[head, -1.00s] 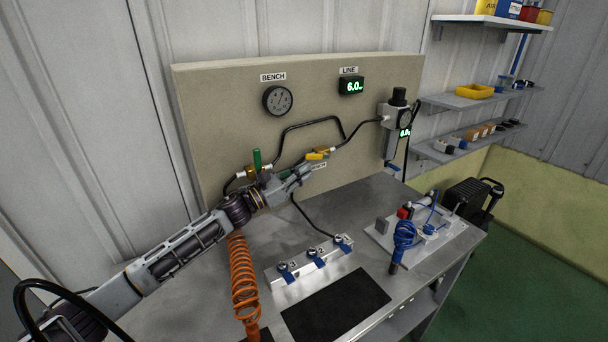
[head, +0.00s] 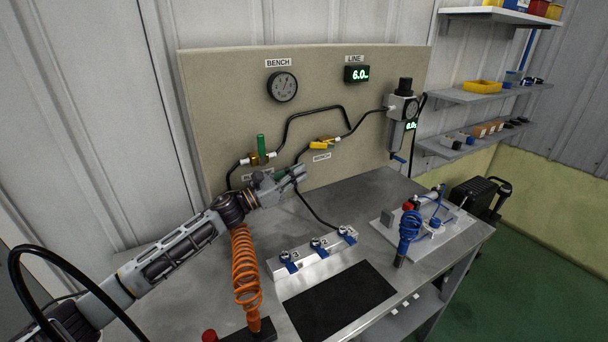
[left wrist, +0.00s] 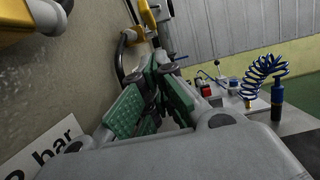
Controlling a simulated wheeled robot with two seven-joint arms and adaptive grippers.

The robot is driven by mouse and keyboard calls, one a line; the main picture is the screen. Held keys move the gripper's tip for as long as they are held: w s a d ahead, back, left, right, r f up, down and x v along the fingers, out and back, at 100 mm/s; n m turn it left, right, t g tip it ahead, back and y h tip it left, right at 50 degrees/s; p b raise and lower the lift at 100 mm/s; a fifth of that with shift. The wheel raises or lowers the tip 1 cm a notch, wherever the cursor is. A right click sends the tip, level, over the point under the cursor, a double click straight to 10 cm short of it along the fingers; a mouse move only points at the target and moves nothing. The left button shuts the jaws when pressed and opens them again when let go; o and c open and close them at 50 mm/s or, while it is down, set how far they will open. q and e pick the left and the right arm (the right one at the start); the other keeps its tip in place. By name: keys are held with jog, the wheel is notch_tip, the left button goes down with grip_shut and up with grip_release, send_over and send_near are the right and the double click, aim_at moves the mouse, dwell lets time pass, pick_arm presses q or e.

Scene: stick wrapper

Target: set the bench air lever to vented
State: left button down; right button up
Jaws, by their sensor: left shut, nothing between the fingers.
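The bench air lever (head: 323,142) is a yellow handle on a hose valve on the beige panel, above a BENCH label (head: 321,157). It lies nearly level, in line with the hose, tilted slightly. My left gripper (head: 298,172) is shut and empty, below and left of the yellow lever and apart from it. In the left wrist view its green-padded fingers (left wrist: 148,98) point away along the panel. A yellow part (left wrist: 147,14) shows beyond them; I cannot tell for certain which valve it belongs to. The BENCH gauge (head: 282,86) hangs above; its reading is too small. My right gripper is out of view.
An upright green lever (head: 261,147) stands on a second valve left of the yellow one. An orange coiled hose (head: 245,270), a clamp block (head: 312,252), a dark mat (head: 338,300) and a blue-coil fixture (head: 410,228) occupy the bench. The LINE display (head: 356,73) reads 6.0.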

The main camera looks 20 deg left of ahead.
pick_arm(q)
jog(key=s+a+b, duration=0.1)
jog(key=s+a, duration=0.4)
jog(key=shift+s+a, duration=0.15)
jog(key=shift+s, duration=0.05)
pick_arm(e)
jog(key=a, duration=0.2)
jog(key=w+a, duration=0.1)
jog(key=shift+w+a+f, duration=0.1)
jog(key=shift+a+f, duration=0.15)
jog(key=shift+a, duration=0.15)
pick_arm(q)
jog(key=shift+r, duration=0.1)
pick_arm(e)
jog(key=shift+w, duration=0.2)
